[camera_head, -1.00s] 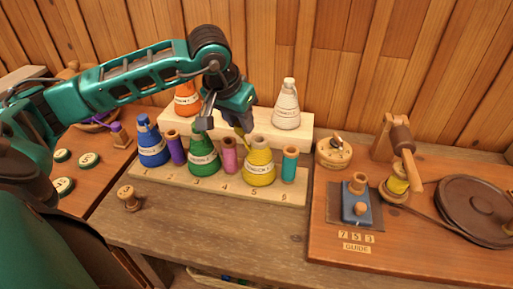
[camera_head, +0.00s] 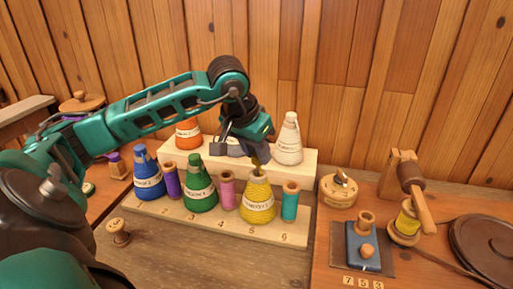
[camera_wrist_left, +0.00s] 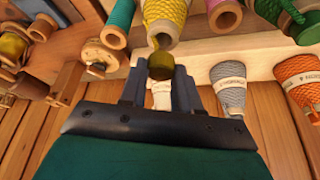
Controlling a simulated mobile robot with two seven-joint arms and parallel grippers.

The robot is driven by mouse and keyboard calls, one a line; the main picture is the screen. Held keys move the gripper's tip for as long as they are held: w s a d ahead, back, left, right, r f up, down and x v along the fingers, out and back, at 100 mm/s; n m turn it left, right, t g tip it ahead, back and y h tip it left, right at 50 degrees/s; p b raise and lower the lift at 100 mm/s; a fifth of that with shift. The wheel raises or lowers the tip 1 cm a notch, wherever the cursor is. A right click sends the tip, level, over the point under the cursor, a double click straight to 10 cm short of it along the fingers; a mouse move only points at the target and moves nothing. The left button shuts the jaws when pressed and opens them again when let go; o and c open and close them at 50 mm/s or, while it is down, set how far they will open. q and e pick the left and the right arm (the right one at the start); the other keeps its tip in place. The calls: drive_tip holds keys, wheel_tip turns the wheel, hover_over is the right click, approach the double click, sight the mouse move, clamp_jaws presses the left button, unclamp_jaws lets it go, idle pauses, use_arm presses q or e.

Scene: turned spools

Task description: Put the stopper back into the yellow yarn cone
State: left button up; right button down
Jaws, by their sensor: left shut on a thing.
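The yellow yarn cone (camera_head: 258,200) stands upright on the front board between the pink spool and the teal spool. It also shows at the top of the left wrist view (camera_wrist_left: 165,15), its open tip facing my gripper. My left gripper (camera_head: 258,158) is above this cone. It is shut on the olive stopper (camera_wrist_left: 161,66), whose narrow end points to the cone's tip. In the head view the stopper (camera_head: 257,164) is small and partly hidden by the fingers. I cannot tell whether its narrow end has entered the hole. My right gripper is not in view.
A green cone (camera_head: 199,190), pink spool (camera_head: 226,190) and teal spool (camera_head: 290,203) stand close by on the board. A white cone (camera_head: 289,140) and orange cone (camera_head: 188,134) stand on the raised shelf behind. A wooden spool (camera_head: 118,232) stands alone at front left.

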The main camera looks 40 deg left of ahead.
use_arm(q)
drive_tip(key=shift+f, duration=0.4)
drive_tip(key=shift+f, duration=0.1)
drive_tip(key=shift+f+b, duration=1.15)
drive_tip(key=shift+b, duration=0.05)
drive_tip(key=o, duration=1.4)
drive_tip(key=shift+r, duration=0.1)
drive_tip(key=shift+o, duration=0.4)
